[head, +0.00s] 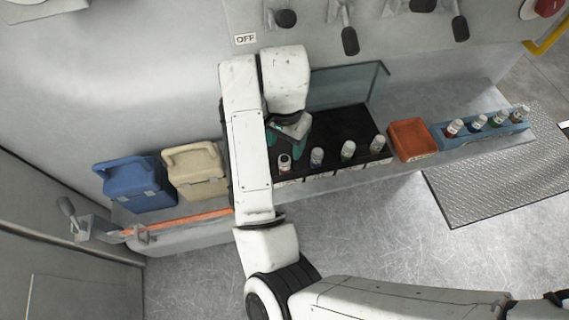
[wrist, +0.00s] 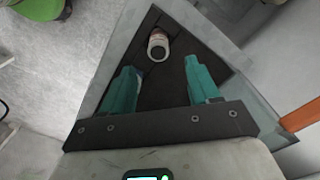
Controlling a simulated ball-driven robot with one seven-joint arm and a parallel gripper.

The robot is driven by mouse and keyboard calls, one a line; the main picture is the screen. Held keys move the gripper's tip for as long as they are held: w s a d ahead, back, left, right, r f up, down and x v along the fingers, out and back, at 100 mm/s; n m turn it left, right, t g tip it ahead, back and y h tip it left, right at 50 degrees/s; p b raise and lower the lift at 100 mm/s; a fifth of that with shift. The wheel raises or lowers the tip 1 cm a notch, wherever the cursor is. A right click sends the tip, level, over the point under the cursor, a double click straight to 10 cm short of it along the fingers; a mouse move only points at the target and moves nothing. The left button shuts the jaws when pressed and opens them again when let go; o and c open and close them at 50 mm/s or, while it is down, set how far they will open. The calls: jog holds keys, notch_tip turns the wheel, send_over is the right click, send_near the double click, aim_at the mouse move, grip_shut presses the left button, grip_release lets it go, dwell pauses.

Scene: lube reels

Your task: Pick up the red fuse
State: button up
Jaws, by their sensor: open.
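My gripper (head: 286,136) is over the black tray (head: 335,122), below the white arm link. In the wrist view its two teal fingers (wrist: 162,80) are apart with nothing between them. A white-capped fuse with a reddish rim (wrist: 158,45) stands in a dark corner ahead of the fingertips, apart from them. In the head view, a white-capped fuse (head: 284,163) stands at the left end of the tray's front row, close to my gripper; its body colour is hard to tell. A red-bodied fuse (head: 454,127) stands in the blue rack (head: 490,133) at the right.
More white-capped fuses (head: 348,150) stand along the tray's front. An orange-red bin (head: 412,139) sits between tray and rack. Blue (head: 135,185) and cream (head: 197,172) containers stand at the left. A glass panel (head: 345,86) rises behind the tray. Levers (head: 350,42) hang above.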

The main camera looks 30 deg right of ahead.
aim_at(284, 159)
notch_tip(284, 159, down, 2)
jog(key=shift+f+b, duration=0.1)
jog(key=shift+b, duration=0.3)
jog(key=f, duration=0.3)
jog(key=shift+s+a+f, duration=0.2)
jog(key=shift+f, duration=0.9)
jog(key=shift+c, duration=0.2)
jog(key=c, duration=1.1)
